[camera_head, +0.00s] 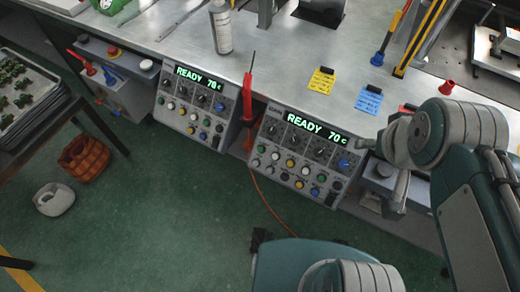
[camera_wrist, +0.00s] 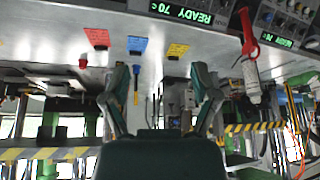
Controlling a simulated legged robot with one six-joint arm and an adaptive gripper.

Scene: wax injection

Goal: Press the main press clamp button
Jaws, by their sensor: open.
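Two grey control panels hang on the front of the metal bench. The left panel (camera_head: 190,108) and the right panel (camera_head: 300,155) both read READY 70 c and carry knobs and several coloured buttons. I cannot tell which button is the main press clamp button. A box (camera_head: 118,68) with red, yellow and white buttons sits left of the panels. Another grey box (camera_head: 380,187), right of the right panel, is partly hidden by my arm. My gripper (camera_head: 382,165) is beside the right panel's right edge. In the wrist view, my gripper (camera_wrist: 162,75) is open, with nothing between its fingers.
The bench top (camera_head: 185,45) carries a spray bottle (camera_head: 220,27), a yellow card (camera_head: 321,80) and a blue card (camera_head: 369,99). A red-handled tool (camera_head: 247,97) stands between the panels. A basket (camera_head: 83,157) is on the floor; the green floor before the panels is clear.

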